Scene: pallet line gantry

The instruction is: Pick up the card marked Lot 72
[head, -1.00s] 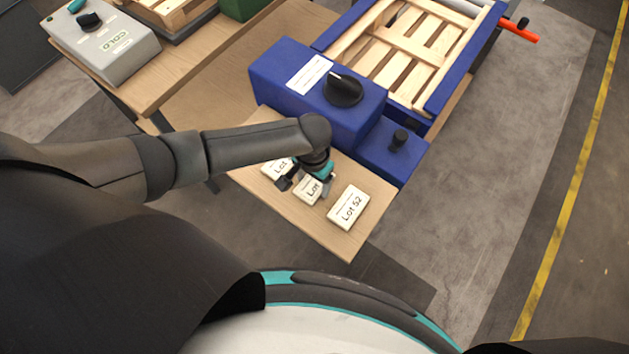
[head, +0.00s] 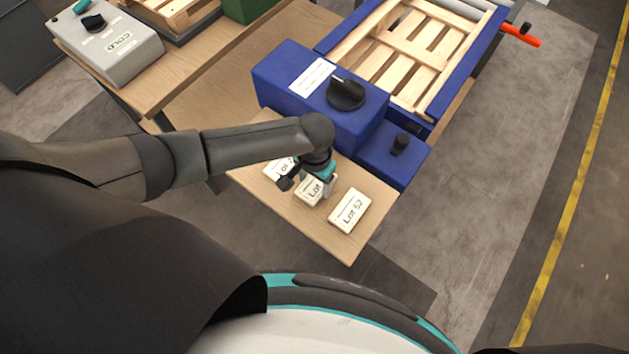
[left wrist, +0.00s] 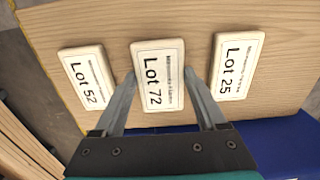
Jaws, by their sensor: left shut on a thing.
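The card marked Lot 72 (left wrist: 158,82) is the middle one of three pale cards in the left wrist view. In the head view it (head: 309,190) is partly hidden by my left gripper (head: 307,187), and only "Lot" reads there. My left gripper, seen in the left wrist view (left wrist: 173,85), is shut on this card, with one finger along each side. I cannot tell whether the card is clear of the wood. My right gripper is not in view.
The Lot 52 card (head: 349,211) and the Lot 25 card (left wrist: 236,66) lie on either side on the wooden shelf (head: 345,242). A blue box with a black knob (head: 346,93) stands right behind. A pallet (head: 410,50) lies beyond it.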

